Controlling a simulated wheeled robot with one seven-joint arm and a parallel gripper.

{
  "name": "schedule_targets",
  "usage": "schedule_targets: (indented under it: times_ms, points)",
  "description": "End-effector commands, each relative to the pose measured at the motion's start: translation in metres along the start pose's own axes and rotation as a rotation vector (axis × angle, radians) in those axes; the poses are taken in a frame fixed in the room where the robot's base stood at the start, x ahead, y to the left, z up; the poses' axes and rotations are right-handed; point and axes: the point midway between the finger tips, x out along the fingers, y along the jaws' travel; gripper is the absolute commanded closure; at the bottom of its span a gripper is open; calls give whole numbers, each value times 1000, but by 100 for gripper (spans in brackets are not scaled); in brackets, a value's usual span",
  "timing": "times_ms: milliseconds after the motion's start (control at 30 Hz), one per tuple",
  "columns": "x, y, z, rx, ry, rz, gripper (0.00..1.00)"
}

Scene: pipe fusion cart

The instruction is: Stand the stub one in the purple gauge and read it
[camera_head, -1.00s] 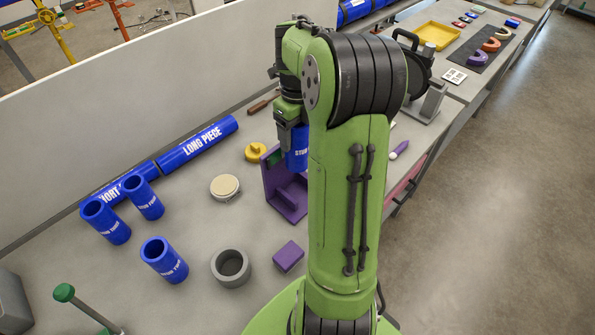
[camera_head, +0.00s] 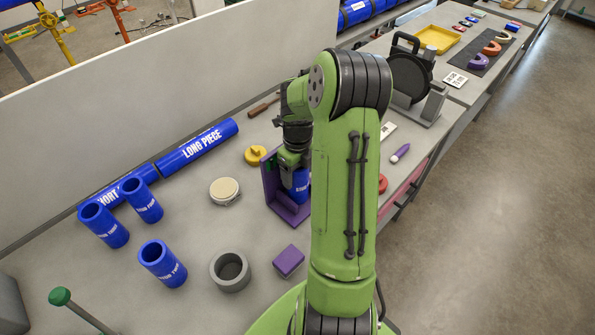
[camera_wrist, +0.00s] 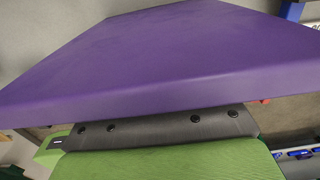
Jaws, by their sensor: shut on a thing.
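The purple gauge (camera_head: 272,188) stands on the bench in the head view, with an upright plate and a base. My gripper (camera_head: 293,166) points down beside the plate, shut on a blue stub (camera_head: 302,186). The stub is upright, just in front of the plate and over the gauge's base; my arm hides part of it. I cannot tell whether its lower end touches the base. In the wrist view, the gauge's purple plate (camera_wrist: 170,55) fills the upper part, close to my gripper's body; the stub and fingertips are not visible there.
Several other blue stubs (camera_head: 162,263) stand at left. A grey ring (camera_head: 230,271), a purple block (camera_head: 289,261), a cream-topped disc (camera_head: 224,190) and a yellow piece (camera_head: 255,156) lie around the gauge. A long blue pipe (camera_head: 197,146) lies along the back panel.

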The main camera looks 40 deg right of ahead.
Motion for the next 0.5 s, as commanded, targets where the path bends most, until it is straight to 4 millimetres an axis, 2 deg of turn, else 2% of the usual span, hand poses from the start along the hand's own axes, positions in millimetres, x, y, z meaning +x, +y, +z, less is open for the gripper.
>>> schedule_targets:
  times_ms: [133,167,300,333,500]
  points:
    - [4,0,0,0,0,0,68]
    - [4,0,0,0,0,0,28]
    - [3,0,0,0,0,0,7]
    - [3,0,0,0,0,0,4]
    - [3,0,0,0,0,0,4]
